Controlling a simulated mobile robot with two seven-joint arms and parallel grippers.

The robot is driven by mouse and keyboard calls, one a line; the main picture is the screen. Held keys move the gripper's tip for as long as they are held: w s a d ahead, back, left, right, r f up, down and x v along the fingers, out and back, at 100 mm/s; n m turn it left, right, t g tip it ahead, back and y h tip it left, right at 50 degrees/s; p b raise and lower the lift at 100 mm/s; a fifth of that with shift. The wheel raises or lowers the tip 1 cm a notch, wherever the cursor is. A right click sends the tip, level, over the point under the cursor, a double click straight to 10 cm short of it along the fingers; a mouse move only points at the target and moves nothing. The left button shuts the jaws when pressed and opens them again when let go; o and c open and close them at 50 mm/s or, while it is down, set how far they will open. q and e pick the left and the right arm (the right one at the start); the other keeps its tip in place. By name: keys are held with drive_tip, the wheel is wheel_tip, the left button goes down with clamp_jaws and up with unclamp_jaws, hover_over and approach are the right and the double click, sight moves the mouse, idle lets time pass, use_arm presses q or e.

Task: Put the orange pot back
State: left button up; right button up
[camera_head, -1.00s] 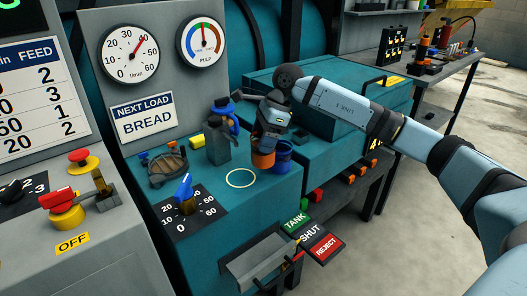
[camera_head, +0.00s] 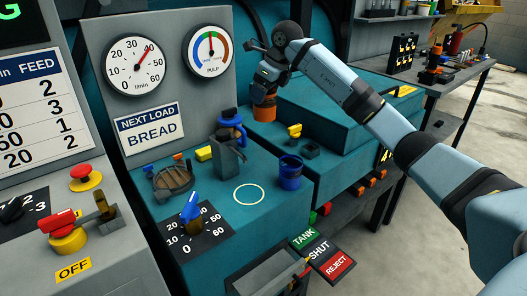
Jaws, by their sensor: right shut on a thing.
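The orange pot (camera_head: 264,113) is in the head view, upper middle, raised above the teal machine top. My right gripper (camera_head: 266,92) is shut on its upper part and holds it about upright. A blue pot (camera_head: 290,172) stands on the teal top to the right of the ring. My left gripper is not in view.
A round brown item (camera_head: 174,180) and a yellow block (camera_head: 204,153) are to the left. A blue-handled dial (camera_head: 190,208) is in front. A teal box (camera_head: 325,105) stands at the right rear.

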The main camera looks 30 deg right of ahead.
wheel_tip(320, 180, down, 17)
drive_tip(key=shift+r+b, duration=0.15)
drive_tip(key=shift+b, duration=0.9)
drive_tip(key=shift+f, duration=0.2)
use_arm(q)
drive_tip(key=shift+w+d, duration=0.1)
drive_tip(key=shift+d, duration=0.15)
use_arm(e)
drive_tip(key=shift+r, duration=0.1)
drive_tip(key=shift+f, duration=0.2)
drive_tip(key=o, duration=1)
drive_tip(key=shift+r, duration=0.15)
